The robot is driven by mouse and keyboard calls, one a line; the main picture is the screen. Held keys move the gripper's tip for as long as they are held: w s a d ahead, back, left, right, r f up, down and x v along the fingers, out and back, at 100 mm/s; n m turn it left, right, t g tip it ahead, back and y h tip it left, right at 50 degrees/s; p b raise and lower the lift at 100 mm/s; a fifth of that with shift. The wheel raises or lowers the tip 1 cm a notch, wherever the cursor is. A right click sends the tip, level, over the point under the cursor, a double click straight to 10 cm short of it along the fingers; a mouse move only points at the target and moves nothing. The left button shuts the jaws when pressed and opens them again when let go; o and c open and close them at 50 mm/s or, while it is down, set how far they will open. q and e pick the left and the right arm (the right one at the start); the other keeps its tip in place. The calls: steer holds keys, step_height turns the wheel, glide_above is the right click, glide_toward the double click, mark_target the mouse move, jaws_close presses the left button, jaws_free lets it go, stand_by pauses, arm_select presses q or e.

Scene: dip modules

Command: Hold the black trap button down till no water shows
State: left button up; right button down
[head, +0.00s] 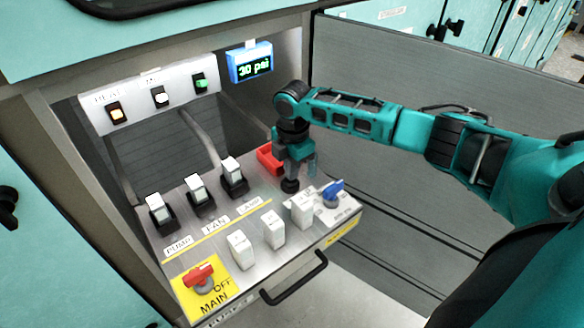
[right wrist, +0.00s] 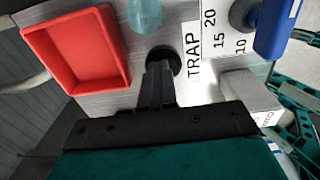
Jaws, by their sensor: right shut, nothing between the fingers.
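The black round trap button (right wrist: 163,58) sits on the grey panel beside the "TRAP" label in the right wrist view. My right gripper (right wrist: 158,72) is shut and empty, its fingertips pointing down at the button and covering its near edge. I cannot tell whether they touch or press it. In the head view my right gripper (head: 290,180) is over the panel's back right part, hiding most of the button. A clear, pale teal bowl (right wrist: 145,14) stands beside the button; its water level cannot be made out. My left gripper is out of view.
A red open tray (right wrist: 76,52) lies beside the button. A blue knob (head: 333,192) stands to the right by its scale. White switches (head: 273,230), a red main handle (head: 199,275) and a blue display reading 30 psi (head: 250,63) are around. A black handle (head: 295,282) edges the drawer front.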

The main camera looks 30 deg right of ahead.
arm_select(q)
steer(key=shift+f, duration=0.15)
arm_select(e)
steer(key=shift+s+a+f, duration=0.15)
steer(key=shift+s+f, duration=0.4)
steer(key=shift+f, duration=0.2)
steer(key=shift+w+r+p, duration=0.1)
steer(key=shift+r+p, duration=0.65)
steer(key=shift+p, duration=0.2)
steer(key=r+p, duration=0.4)
steer(key=p, duration=0.1)
steer(key=shift+w+r, duration=0.2)
steer(key=shift+w, duration=0.1)
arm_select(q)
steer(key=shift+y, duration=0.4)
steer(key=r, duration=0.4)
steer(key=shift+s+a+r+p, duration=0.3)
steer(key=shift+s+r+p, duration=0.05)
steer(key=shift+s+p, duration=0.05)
arm_select(e)
step_height(320, 180, up, 10)
steer(key=shift+f, duration=0.15)
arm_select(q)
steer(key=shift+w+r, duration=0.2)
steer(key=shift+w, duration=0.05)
arm_select(e)
steer(key=shift+w, duration=0.15)
